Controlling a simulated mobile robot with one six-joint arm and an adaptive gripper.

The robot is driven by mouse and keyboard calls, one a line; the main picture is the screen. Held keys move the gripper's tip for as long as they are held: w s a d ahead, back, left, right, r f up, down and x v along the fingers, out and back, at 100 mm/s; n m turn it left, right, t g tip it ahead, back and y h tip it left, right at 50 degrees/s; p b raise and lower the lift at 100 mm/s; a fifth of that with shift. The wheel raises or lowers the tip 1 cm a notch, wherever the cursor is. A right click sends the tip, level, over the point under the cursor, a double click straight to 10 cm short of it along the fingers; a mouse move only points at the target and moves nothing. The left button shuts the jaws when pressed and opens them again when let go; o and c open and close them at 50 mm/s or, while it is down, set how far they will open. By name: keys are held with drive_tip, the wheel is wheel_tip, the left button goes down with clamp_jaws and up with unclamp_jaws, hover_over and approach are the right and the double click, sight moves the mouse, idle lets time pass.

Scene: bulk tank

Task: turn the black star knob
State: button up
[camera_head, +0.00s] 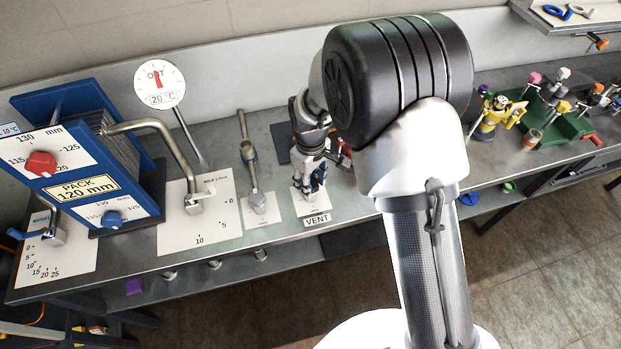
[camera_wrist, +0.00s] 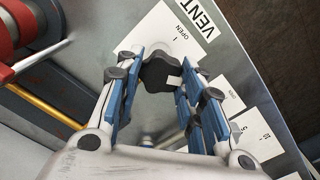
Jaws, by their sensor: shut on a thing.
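The black star knob (camera_wrist: 160,72) shows in the wrist view with a small white mark on its face. It sits over a white plate (camera_wrist: 168,32) marked OPEN, next to a VENT label. My gripper (camera_wrist: 163,78) has its blue-padded fingers on both sides of the knob and is shut on it. In the head view my gripper (camera_head: 312,186) points down at the white plate behind the VENT label (camera_head: 317,220). There the knob is mostly hidden by my gripper.
A lever on a white plate (camera_head: 259,208) stands left of my gripper. Farther left are a bent pipe (camera_head: 165,140), a round dial (camera_head: 160,84) and a blue plate pack (camera_head: 75,190). Several coloured fittings (camera_head: 500,112) stand at the right. A red part (camera_wrist: 15,35) is near in the wrist view.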

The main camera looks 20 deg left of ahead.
drive_tip(key=n, duration=0.5)
idle(0.5)
drive_tip(key=o, duration=1)
drive_tip(key=shift+o, duration=0.2)
drive_tip(key=shift+r, duration=0.15)
wheel_tip(320, 180, up, 12)
idle(0.4)
